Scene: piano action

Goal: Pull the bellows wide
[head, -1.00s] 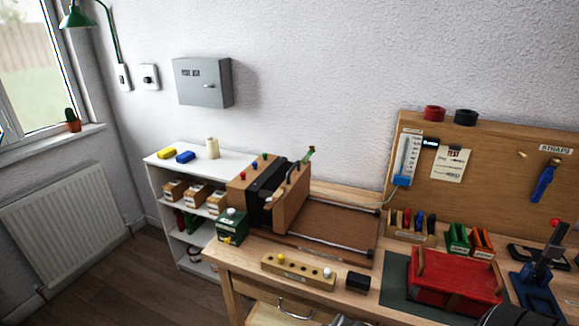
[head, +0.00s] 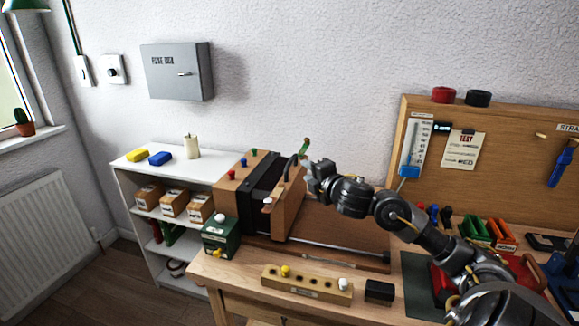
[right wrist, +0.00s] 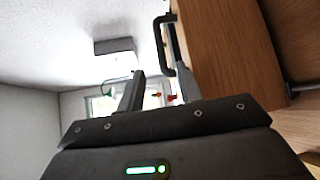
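The bellows (head: 258,196) is a narrow black block between a wooden box (head: 231,192) on its left and an upright wooden board (head: 288,211) on its right. A dark handle (right wrist: 160,45) stands out from the board's face in the right wrist view. My right gripper (head: 308,172) is at the top of the board on its right side. In the right wrist view its two fingers (right wrist: 157,75) are apart, one beside the handle and one close to the board. Contact with the handle cannot be told. My left gripper is in neither view.
A wooden base with a metal rail (head: 330,250) runs right of the board and is clear. A green box (head: 221,237), a holed wooden block (head: 306,283) and a small black block (head: 379,291) lie in front.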

